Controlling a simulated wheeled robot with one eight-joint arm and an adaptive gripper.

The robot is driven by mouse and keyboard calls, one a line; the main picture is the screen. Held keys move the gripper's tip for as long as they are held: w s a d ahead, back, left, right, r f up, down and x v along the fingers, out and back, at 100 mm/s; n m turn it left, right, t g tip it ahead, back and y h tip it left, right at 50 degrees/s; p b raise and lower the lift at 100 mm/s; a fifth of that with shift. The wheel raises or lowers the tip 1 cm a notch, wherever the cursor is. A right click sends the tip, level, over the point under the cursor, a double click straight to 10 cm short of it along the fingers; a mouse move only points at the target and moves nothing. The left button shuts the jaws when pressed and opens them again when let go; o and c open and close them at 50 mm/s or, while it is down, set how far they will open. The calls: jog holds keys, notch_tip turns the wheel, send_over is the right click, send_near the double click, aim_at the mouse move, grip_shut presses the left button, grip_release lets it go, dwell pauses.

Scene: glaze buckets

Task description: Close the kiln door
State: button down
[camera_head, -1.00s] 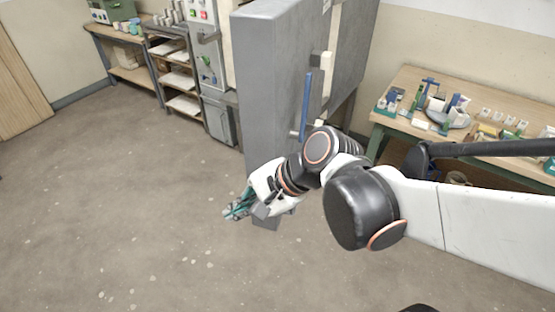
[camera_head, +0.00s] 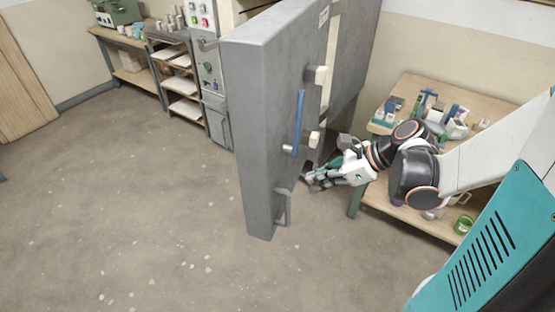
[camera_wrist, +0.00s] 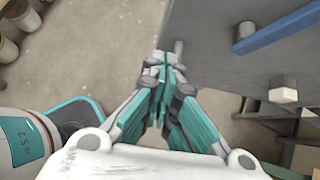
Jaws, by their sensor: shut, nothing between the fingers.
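The kiln door (camera_head: 246,130) is a thick grey slab standing open, its free edge toward me. Its right face carries a blue bar handle (camera_head: 299,122), pale blocks and a grey lower handle (camera_head: 284,207). My gripper (camera_head: 308,179) is shut and empty, to the right of that face and low, near the lower handle's height. I cannot tell whether it touches the door. In the wrist view the closed teal fingers (camera_wrist: 165,62) point at the door's lower part (camera_wrist: 215,40), with the blue handle (camera_wrist: 275,28) at upper right.
A workbench (camera_head: 412,84) with several small items stands right, close behind my arm. A green cup (camera_head: 463,225) sits on its lower shelf. A control panel (camera_head: 206,60) and a shelf rack (camera_head: 180,85) stand left behind the door. The floor (camera_head: 130,190) at left is clear.

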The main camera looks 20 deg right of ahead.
jog(key=d, duration=0.1)
jog(key=b, duration=0.3)
send_near(270, 191)
notch_tip(270, 191, down, 3)
jog(key=d, duration=0.1)
jog(key=shift+w+a+b, duration=0.35)
jog(key=shift+w+a, duration=0.15)
jog(key=shift+a, duration=0.4)
jog(key=shift+w+a+b, duration=0.3)
jog(key=shift+w+a, duration=0.2)
jog(key=shift+a, duration=0.35)
jog(key=shift+w, duration=0.1)
